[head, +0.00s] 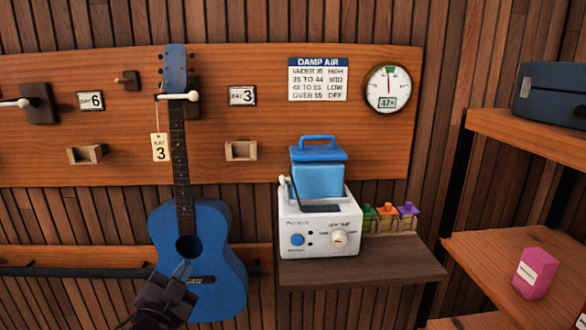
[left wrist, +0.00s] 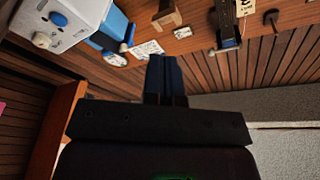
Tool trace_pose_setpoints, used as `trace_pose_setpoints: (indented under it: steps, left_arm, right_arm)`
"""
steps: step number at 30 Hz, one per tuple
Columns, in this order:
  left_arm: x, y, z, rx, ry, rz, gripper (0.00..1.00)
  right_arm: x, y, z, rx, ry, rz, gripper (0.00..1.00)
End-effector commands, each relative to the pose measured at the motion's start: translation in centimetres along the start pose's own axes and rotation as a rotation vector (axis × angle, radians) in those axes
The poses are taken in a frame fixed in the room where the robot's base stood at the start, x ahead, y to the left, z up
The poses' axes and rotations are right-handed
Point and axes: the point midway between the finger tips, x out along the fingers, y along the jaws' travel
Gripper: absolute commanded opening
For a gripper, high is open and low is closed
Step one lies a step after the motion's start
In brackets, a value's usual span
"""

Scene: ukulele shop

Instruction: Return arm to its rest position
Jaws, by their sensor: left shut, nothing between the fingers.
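My left gripper (head: 182,269) is at the bottom of the head view, in front of the lower body of a blue ukulele (head: 222,262). Its fingers are shut with nothing between them. I cannot tell how far it is from the ukulele. The shut fingers also show in the left wrist view (left wrist: 165,77). The ukulele hangs upright from a wall hanger with a white-tipped peg, and a tag (head: 160,148) marked 3 hangs beside its neck. My right gripper is not in view.
A white humidifier (head: 319,246) with a blue tank (head: 319,180) stands on a small wooden shelf (head: 400,262). Small coloured bottles (head: 388,222) stand beside it. At right, shelves hold a pink box (head: 535,272) and a dark blue case (head: 550,92). A round gauge (head: 388,88) hangs above.

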Motion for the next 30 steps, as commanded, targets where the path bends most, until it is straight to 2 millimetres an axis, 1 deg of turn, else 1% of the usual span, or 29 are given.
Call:
trace_pose_setpoints:
  steps: [1,3,5,6,8,9,11,12,14,15,17,18,21,24,25,27,30]
  left_arm:
    - [-2.0,1.5,2.1,-0.088,-0.064,0.033,0.00]
    - [-4.5,3.2,4.5,-0.201,-0.142,0.071,0.00]
    - [-6.8,4.7,6.3,-0.286,-0.206,0.098,0.00]
    - [-8.3,5.6,7.5,-0.337,-0.249,0.114,0.00]
    - [-10.8,7.0,9.0,-0.404,-0.310,0.134,0.00]
    - [-12.5,7.8,10.0,-0.444,-0.349,0.145,0.00]
    - [-15.0,8.9,11.3,-0.496,-0.404,0.157,0.00]
    - [-16.8,9.6,12.0,-0.525,-0.440,0.162,0.00]
    - [-19.4,10.6,13.1,-0.561,-0.492,0.167,0.00]
    - [-21.2,11.2,13.8,-0.576,-0.529,0.169,0.00]
    - [-23.9,11.9,14.8,-0.588,-0.583,0.170,0.00]
    - [-25.7,12.4,15.4,-0.595,-0.618,0.170,0.00]
    - [-29.6,13.3,16.6,-0.607,-0.694,0.173,0.00]
    - [-32.4,13.9,17.2,-0.615,-0.748,0.175,0.00]
    - [-33.0,14.0,17.4,-0.616,-0.760,0.176,0.00]
    - [-34.1,14.2,17.6,-0.616,-0.779,0.178,0.00]
    - [-34.7,14.3,17.7,-0.615,-0.791,0.179,0.00]
  right_arm:
    - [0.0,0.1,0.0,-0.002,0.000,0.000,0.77]
    - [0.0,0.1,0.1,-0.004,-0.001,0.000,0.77]
    - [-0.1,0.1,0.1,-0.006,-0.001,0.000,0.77]
    - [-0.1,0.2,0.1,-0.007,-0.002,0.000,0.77]
    - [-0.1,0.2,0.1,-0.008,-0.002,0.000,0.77]
    - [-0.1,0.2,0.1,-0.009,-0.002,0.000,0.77]
    - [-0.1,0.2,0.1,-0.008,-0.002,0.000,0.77]
    - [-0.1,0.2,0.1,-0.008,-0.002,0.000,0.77]
    - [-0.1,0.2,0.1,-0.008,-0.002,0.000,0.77]
    - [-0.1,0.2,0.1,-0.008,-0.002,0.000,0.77]
    - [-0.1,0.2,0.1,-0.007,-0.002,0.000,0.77]
    - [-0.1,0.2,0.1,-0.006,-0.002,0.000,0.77]
    - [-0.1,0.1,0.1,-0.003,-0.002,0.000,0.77]
    - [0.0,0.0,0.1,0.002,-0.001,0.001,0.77]
    - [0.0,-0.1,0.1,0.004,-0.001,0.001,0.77]
    - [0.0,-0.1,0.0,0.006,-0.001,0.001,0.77]
    - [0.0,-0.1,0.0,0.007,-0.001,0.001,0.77]
